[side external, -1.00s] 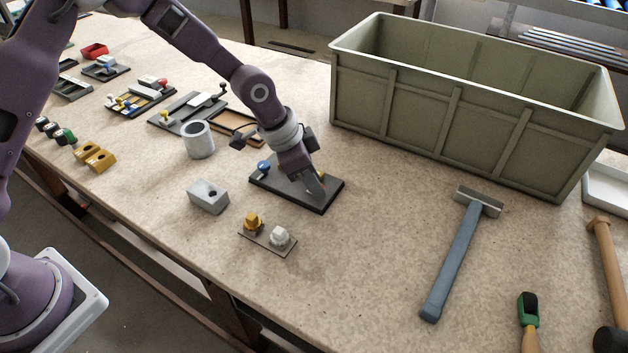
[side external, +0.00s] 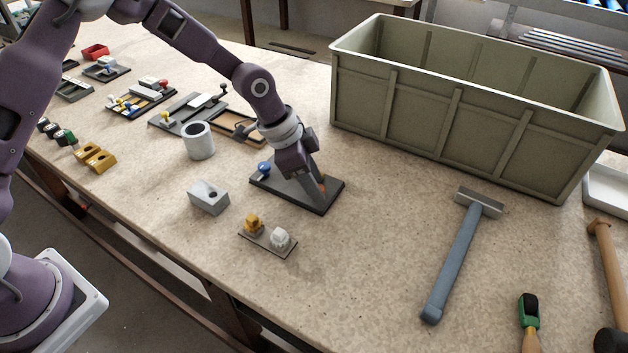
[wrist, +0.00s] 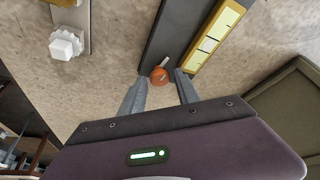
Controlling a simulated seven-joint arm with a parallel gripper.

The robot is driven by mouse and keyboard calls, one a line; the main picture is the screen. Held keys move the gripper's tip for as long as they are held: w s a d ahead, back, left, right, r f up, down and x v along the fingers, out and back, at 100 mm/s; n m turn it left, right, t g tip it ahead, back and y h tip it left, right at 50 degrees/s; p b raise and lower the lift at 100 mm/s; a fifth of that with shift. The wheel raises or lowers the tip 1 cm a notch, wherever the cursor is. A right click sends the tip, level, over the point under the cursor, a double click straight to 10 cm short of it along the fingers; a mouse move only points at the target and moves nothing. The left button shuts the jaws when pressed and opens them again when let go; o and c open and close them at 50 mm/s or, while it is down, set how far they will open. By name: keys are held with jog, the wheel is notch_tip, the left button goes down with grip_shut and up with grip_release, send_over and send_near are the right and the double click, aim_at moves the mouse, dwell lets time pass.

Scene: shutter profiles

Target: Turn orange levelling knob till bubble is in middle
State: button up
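The orange levelling knob (wrist: 159,76) sits on a dark plate (wrist: 172,35) and has a pale pointer line on top. In the side external view the knob (side external: 323,187) shows at the plate's near right end. My gripper (wrist: 160,80) is open, its two fingers on either side of the knob with a visible gap to each. In the side external view my gripper (side external: 318,183) points down at the plate. A yellow level vial (wrist: 215,38) with dark marks lies along the plate's right side in the wrist view. I cannot clearly make out the bubble.
A blue knob (side external: 264,168) stands at the plate's other end. A small plate with yellow and white knobs (side external: 267,240) and a grey block (side external: 209,197) lie nearby. A large green crate (side external: 460,120) stands behind to the right.

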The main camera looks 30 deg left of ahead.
aim_at(301, 199)
jog(key=shift+o, duration=0.5)
jog(key=v, duration=0.7)
jog(key=s+a+r+n+t+y, duration=0.1)
jog(key=s+a+r+n+y, duration=0.1)
jog(key=s+a+r, duration=0.35)
jog(key=s+a+r+n+y, duration=0.2)
jog(key=s+a+r+n, duration=0.1)
jog(key=s+r, duration=0.45)
jog(key=s+a+r+n+t, duration=0.1)
jog(key=s+a+n, duration=0.1)
jog(key=s, duration=0.6)
jog(key=s+a+r+n+t, duration=0.1)
jog(key=s+n, duration=0.3)
jog(key=s, duration=0.4)
jog(key=shift+a+r, duration=0.35)
jog(key=shift+r, duration=0.2)
